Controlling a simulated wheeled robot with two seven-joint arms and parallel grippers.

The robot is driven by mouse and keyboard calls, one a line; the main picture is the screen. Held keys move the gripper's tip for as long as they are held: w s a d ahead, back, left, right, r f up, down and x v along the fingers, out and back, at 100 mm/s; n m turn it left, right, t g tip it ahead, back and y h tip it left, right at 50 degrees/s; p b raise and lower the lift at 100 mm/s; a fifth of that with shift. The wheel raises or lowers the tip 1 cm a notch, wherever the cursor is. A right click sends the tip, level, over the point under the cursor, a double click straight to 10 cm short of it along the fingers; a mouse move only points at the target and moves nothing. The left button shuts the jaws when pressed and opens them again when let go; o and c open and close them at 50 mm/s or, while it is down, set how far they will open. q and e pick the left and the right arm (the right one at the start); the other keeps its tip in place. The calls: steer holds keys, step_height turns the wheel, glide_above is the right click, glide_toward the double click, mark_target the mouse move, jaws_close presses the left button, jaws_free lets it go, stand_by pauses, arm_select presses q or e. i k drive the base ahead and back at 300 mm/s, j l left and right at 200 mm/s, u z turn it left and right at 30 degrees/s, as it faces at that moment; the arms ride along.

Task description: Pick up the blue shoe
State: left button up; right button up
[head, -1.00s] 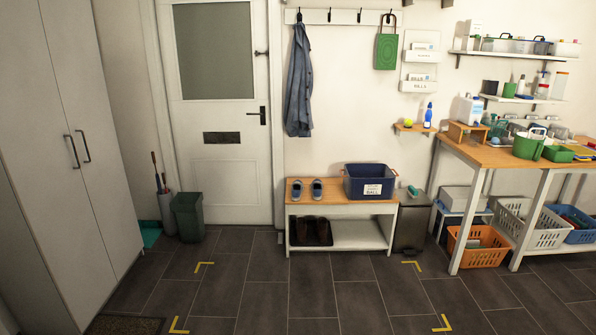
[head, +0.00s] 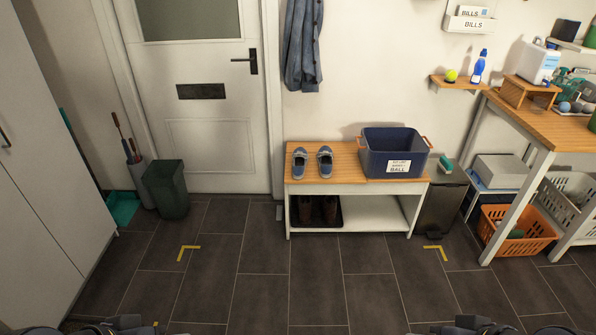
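Two blue shoes stand side by side on the left part of the wooden bench top, the left shoe (head: 300,162) and the right shoe (head: 325,161). They look alike, blue with a lighter sole or lining. Parts of my arms show at the bottom left and bottom right edges of the head view. My grippers cannot be made out there, and both are well short of the bench.
A navy bin (head: 392,153) with a label stands on the bench (head: 345,178) right of the shoes. Dark boots (head: 318,208) sit on the lower shelf. A grey trash can (head: 440,200) stands right of the bench. The tiled floor (head: 300,275) before the bench is clear.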

mark_target(300, 158)
steer(key=i+l+u, duration=0.25)
steer(key=i, duration=0.5)
steer(key=i+l+u, duration=0.25)
steer(key=i, duration=0.55)
steer(key=i+l+u, duration=0.3)
steer(key=i, duration=0.45)
steer(key=i+l+u, duration=0.25)
steer(key=i+l, duration=0.4)
